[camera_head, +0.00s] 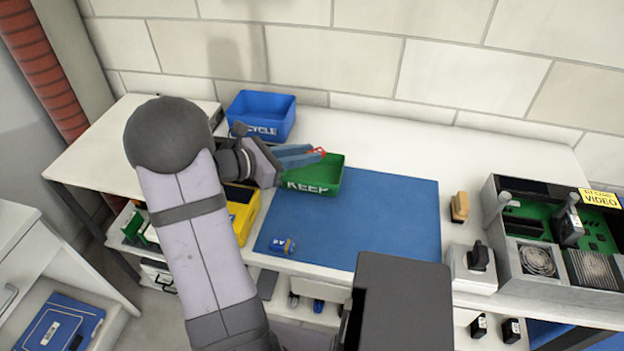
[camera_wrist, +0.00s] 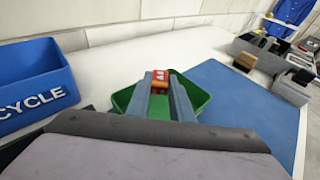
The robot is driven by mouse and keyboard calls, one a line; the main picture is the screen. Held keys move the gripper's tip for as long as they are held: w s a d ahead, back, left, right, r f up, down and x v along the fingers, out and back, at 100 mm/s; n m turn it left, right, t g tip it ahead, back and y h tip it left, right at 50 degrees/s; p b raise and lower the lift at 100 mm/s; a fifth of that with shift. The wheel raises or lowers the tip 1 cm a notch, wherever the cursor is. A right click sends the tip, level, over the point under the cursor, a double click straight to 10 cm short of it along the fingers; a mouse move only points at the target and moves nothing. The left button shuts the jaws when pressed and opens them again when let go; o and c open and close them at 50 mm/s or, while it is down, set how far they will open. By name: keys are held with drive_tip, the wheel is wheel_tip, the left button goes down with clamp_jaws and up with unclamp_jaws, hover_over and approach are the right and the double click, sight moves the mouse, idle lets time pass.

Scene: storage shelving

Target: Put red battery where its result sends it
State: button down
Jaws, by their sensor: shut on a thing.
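My gripper (camera_head: 319,152) is shut on the red battery (camera_wrist: 161,79), which shows between the fingertips in the wrist view. In the head view only a small red part of it (camera_head: 317,151) shows at the tips. The gripper is over the green bin (camera_head: 314,188) marked KEEP. The same green bin is below the fingers in the wrist view (camera_wrist: 196,94). The blue bin (camera_head: 261,111), its label partly hidden and ending in CYCLE, stands to the left behind; it shows at left in the wrist view (camera_wrist: 32,82).
A blue mat (camera_head: 375,215) covers the middle of the white bench, with a small blue battery (camera_head: 283,246) at its front left. A brush-like wooden block (camera_head: 459,207), a white box with a black knob (camera_head: 471,268) and an open electronics case (camera_head: 553,240) stand at right.

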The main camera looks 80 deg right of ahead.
drive_tip(key=shift+f, duration=0.35)
drive_tip(key=c, duration=1.5)
unclamp_jaws()
drive_tip(key=shift+v, duration=3.7)
drive_tip(key=shift+r, duration=0.1)
